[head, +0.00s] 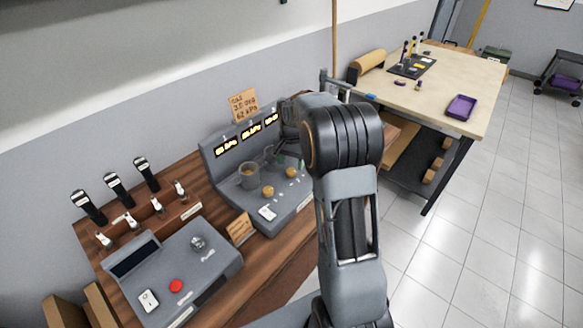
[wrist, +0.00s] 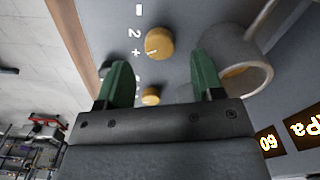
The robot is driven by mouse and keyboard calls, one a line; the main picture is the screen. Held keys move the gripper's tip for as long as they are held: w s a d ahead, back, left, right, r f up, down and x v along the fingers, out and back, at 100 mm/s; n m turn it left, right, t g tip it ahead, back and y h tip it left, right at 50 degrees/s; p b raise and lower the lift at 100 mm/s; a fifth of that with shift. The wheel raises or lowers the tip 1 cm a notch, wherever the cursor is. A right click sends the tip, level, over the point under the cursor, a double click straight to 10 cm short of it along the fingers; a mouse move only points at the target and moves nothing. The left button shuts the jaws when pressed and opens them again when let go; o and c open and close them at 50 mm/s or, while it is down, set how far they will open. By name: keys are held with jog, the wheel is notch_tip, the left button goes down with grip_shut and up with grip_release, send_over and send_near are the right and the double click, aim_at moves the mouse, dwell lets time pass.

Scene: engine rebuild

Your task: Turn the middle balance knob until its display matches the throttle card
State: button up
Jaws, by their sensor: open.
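The grey balance console (head: 222,165) stands on the wooden bench, with three lit displays (head: 251,130) whose figures are too small to read surely. The middle knob, yellow with a white mark and labelled 2, shows in the wrist view (wrist: 159,42), just beyond my fingertips; in the head view it is the right yellow knob (head: 292,172). Another yellow knob (wrist: 151,96) lies between my fingers in the picture. My gripper (wrist: 162,60) is open and empty, its green fingers apart over the panel. A card (head: 244,105) behind the console appears to read "2.0 deg, 62 kPa".
A small tan card (head: 239,228) stands between the consoles. A second control box (head: 175,265) and levers (head: 118,190) are left. A worktable (head: 435,100) is behind.

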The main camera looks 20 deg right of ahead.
aim_at(291, 170)
jog(key=shift+f, duration=1.8)
jog(key=shift+c, duration=0.4)
jog(key=c, duration=0.8)
jog(key=shift+c, duration=0.2)
jog(key=shift+n, duration=0.3)
jog(key=n+b, duration=0.1)
jog(key=n, duration=0.4)
jog(key=shift+n+b, duration=0.45)
jog(key=shift+n, duration=2.65)
jog(key=shift+r, duration=0.1)
